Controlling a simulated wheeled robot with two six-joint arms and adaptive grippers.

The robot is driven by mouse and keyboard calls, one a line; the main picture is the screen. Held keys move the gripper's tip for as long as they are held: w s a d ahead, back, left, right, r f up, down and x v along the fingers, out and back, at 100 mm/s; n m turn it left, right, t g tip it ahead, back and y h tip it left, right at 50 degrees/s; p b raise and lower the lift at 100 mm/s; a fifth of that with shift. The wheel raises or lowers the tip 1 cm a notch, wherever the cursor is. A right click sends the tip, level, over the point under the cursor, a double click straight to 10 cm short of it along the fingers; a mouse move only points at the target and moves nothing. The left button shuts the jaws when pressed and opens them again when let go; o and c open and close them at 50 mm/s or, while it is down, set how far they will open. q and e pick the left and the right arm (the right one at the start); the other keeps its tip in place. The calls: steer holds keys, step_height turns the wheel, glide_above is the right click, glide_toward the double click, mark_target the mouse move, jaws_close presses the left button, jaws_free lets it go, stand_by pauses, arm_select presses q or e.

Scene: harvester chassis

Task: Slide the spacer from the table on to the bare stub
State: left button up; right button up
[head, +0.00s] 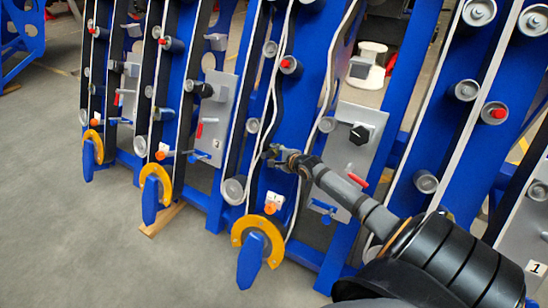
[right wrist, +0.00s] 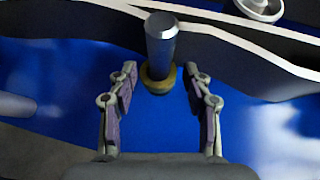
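In the right wrist view a grey cylindrical stub (right wrist: 162,40) stands out from the blue panel. A brass-coloured ring (right wrist: 158,84), which looks like the spacer, sits around the stub's lower end. My right gripper (right wrist: 160,77) is open, with one finger on each side of the ring and a visible gap to both. In the head view the right gripper (head: 272,155) is at the blue upright of the chassis, and the stub and ring are too small there to make out. No other spacer can be made out. My left gripper is not in view.
White-edged dark belts (head: 331,80) run along the blue uprights, close to the gripper. A grey plate (head: 345,148) with a black knob and red lever is to its right. A yellow half-ring (head: 240,232) is below. Open grey floor (head: 90,240) is at the left.

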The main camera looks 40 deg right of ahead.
steer(key=shift+o, duration=1.3)
